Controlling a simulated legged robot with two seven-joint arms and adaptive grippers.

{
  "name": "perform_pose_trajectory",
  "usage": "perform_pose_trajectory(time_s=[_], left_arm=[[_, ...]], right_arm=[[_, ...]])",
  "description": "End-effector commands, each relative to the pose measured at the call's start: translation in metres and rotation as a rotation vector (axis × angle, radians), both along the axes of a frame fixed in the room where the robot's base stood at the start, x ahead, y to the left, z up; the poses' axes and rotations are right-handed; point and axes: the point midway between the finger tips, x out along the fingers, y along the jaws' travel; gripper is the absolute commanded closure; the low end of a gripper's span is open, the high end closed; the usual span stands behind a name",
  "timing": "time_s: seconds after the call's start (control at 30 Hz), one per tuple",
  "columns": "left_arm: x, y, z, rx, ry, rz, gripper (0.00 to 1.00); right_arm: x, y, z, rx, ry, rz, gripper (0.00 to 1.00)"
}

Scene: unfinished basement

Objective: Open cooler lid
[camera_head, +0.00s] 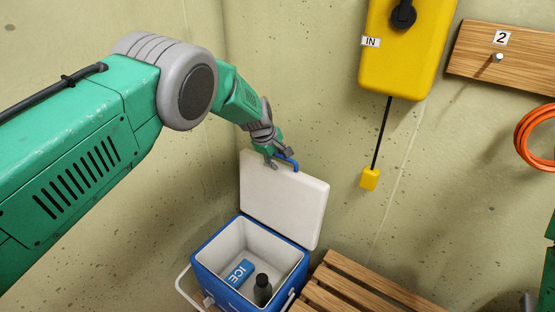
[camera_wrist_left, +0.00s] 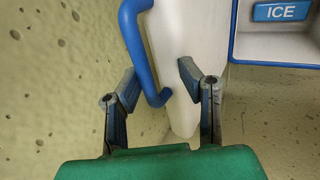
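The blue cooler (camera_head: 223,279) stands low against the wall, with its white inside showing. Its white lid (camera_head: 283,203) is raised and stands steeply tilted up behind the opening; it also shows in the left wrist view (camera_wrist_left: 190,35). A blue handle (camera_head: 287,160) is at the lid's top edge, and also in the wrist view (camera_wrist_left: 137,45). My left gripper (camera_head: 277,158) is at this handle. In the wrist view its fingers (camera_wrist_left: 158,72) are apart, with the handle's lower end seen between them. Whether they touch it is unclear.
Inside the cooler are a blue ICE pack (camera_head: 239,273) and a dark bottle (camera_head: 262,291). A wooden slatted bench (camera_head: 345,287) is right of it. A yellow box (camera_head: 405,50) with a hanging cord, a numbered board (camera_head: 515,60) and an orange coil (camera_head: 535,135) are on the wall.

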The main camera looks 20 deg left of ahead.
Motion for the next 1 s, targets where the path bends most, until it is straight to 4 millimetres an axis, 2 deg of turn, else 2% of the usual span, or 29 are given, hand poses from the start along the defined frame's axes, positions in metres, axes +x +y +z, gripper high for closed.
perform_pose_trajectory(time_s=[0.13, 0.27, 0.7, 0.83, 1.0], left_arm=[[-0.002, 0.001, -0.003, 0.002, 0.007, 0.0, 0.68], [-0.006, 0.002, 0.006, 0.001, 0.007, 0.0, 0.68], [-0.039, 0.014, 0.085, 0.001, 0.001, -0.001, 0.68], [-0.045, 0.016, 0.099, 0.001, 0.0, 0.0, 0.68], [-0.048, 0.018, 0.106, 0.0, 0.001, 0.0, 0.68]], right_arm=[[-0.002, 0.0, 0.0, 0.0, -0.002, 0.0, 1.0], [-0.003, 0.0, 0.0, 0.0, -0.003, 0.0, 1.0], [-0.003, 0.0, 0.001, 0.0, -0.003, 0.0, 1.0], [-0.002, 0.0, 0.0, 0.0, -0.003, 0.0, 1.0], [-0.002, 0.0, 0.0, 0.0, -0.003, 0.0, 1.0]])
